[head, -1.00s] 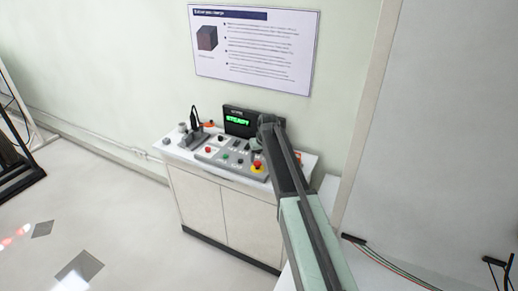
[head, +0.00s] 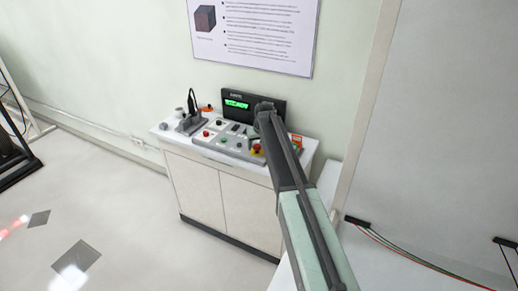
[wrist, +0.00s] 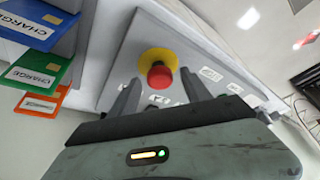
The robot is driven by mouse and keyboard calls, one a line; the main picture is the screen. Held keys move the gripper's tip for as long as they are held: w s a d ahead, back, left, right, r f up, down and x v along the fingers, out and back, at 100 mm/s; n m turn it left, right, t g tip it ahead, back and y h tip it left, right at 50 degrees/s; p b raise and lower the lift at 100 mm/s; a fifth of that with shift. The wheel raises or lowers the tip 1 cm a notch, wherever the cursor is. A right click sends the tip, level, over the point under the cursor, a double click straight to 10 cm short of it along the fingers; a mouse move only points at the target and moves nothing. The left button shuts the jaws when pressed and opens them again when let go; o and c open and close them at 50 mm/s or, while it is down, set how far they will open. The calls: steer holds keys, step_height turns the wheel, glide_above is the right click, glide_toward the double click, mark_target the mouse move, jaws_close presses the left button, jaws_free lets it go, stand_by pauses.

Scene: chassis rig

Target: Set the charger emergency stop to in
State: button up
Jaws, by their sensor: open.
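The emergency stop is a red mushroom button (wrist: 160,75) on a yellow round base, set in a grey control panel (wrist: 122,70). In the head view the button (head: 257,149) sits at the right end of the panel, beside my arm. My gripper (wrist: 158,95) is open in the wrist view, with one dark finger to each side below the button. The red cap lies just beyond the fingertips, between them in the picture. I cannot tell whether the fingers touch the panel or whether the button is in or out. In the head view my arm hides the fingertips.
The panel stands on a white cabinet (head: 222,200) with a dark display (head: 236,103) behind it. Other buttons and a radio-like device (head: 190,122) are to the left. Blue, green (wrist: 42,70) and orange cards labelled CHARGE are beside the panel. Open floor lies left.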

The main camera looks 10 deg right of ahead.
steer(key=shift+c, duration=0.4)
jaws_close()
stand_by(0.9)
steer(key=shift+s+f+b, duration=0.1)
steer(key=shift+f+b, duration=0.55)
steer(key=shift+b, duration=0.1)
steer(key=shift+r, duration=0.15)
steer(key=shift+o, duration=0.4)
jaws_free()
